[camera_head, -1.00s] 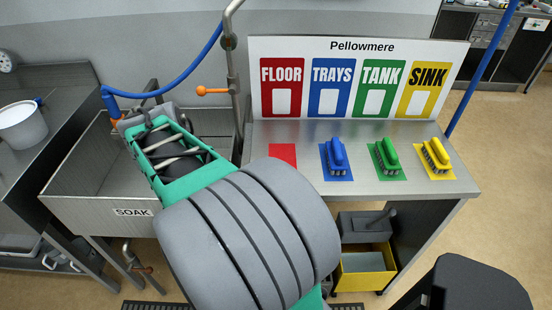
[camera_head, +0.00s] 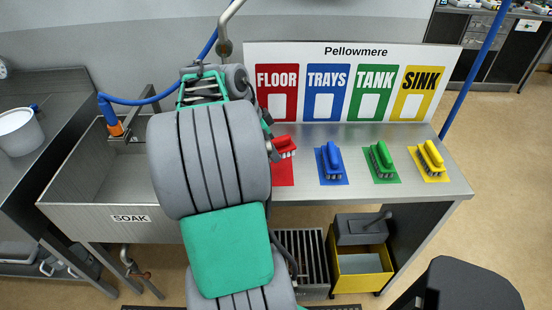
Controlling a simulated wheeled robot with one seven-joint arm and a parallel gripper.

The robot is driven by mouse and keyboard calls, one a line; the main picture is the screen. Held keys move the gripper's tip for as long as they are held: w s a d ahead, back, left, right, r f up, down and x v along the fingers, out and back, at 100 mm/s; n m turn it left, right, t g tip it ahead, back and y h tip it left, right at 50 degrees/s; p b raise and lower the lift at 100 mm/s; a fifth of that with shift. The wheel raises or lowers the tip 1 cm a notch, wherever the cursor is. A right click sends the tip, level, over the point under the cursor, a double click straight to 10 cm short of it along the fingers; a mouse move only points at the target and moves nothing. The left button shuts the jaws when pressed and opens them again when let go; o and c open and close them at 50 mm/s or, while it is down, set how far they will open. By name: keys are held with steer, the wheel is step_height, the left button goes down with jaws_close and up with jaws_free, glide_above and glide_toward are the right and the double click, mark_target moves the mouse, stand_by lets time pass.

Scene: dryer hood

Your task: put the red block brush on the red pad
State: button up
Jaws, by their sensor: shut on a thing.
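The red block brush (camera_head: 285,146) shows just right of my arm, upright, over the back part of the red pad (camera_head: 283,176). My gripper (camera_head: 272,150) is shut on the brush from its left side. Most of the gripper is hidden behind my own arm. I cannot tell whether the brush touches the pad or hangs a little above it. The front of the pad shows bare.
To the right, blue (camera_head: 331,162), green (camera_head: 380,161) and yellow (camera_head: 430,160) brushes stand on matching pads. A sign board (camera_head: 350,82) stands behind them. The soak sink (camera_head: 85,212) lies to the left, with a blue hose above it.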

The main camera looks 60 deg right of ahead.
mark_target(276, 167)
steer(key=x, duration=0.4)
steer(key=p+x, duration=0.1)
steer(key=x, duration=0.1)
steer(key=shift+w+d, duration=0.35)
steer(key=shift+f, duration=0.4)
steer(key=o, duration=1.3)
steer(key=shift+r, duration=0.1)
